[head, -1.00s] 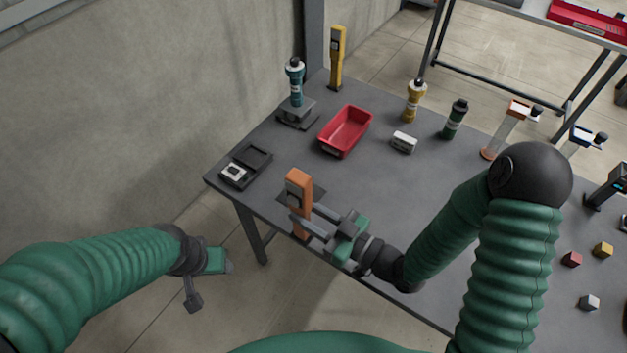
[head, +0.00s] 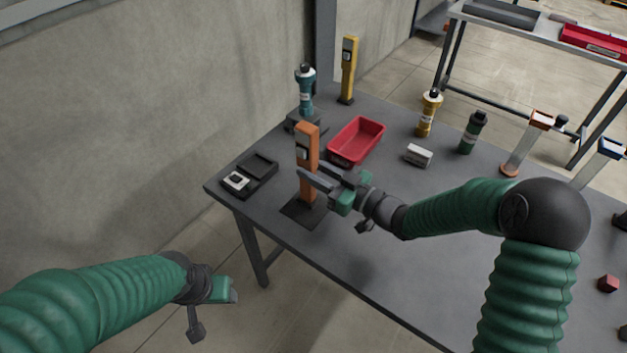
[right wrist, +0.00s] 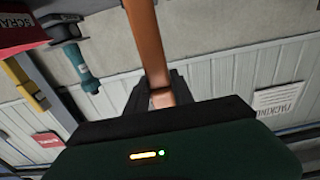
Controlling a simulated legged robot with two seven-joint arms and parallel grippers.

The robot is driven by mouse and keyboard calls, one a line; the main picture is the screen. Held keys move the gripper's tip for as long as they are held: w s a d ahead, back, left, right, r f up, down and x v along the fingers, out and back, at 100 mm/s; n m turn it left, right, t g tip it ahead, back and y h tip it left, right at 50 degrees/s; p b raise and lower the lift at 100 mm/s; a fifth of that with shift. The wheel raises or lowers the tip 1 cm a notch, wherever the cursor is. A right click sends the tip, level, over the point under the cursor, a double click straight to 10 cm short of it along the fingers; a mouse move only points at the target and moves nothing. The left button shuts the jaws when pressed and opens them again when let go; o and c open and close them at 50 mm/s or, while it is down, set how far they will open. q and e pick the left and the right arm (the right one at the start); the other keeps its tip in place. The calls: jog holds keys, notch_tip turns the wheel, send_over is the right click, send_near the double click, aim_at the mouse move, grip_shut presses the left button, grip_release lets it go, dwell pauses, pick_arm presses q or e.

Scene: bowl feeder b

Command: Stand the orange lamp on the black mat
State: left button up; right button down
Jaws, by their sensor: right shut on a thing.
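The orange lamp (head: 307,146), a tall slim upright post with a grey patch near its top, is held in my right gripper (head: 318,180). The gripper's fingers lie across its lower half. The black mat (head: 300,215) is a dark square on the table, and the lamp's lower end shows over its far part. I cannot tell whether the lamp touches the mat. In the right wrist view, the lamp (right wrist: 146,40) runs up between the dark fingers. My left gripper (head: 230,290) is off the table's front left, with its fingers hardly visible.
Behind the lamp are a red bin (head: 357,140) and a teal bottle-like item (head: 305,92) on a stand. A black tray (head: 262,168) lies left. A yellow post (head: 348,70), a yellow bottle (head: 429,113) and a green bottle (head: 472,132) stand farther back. The front middle is clear.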

jog(key=shift+a+f+b, duration=0.25)
jog(key=shift+f+b, duration=0.25)
jog(key=shift+f, duration=0.75)
jog(key=shift+a+r, duration=0.15)
jog(key=shift+r, duration=0.05)
jog(key=c, duration=1.4)
grip_release()
jog(key=shift+c, duration=0.2)
jog(key=o, duration=0.4)
jog(key=shift+d, duration=0.35)
jog(key=shift+c, duration=0.2)
jog(key=p+v, duration=0.1)
jog(key=v, duration=1.1)
jog(key=shift+a, duration=0.15)
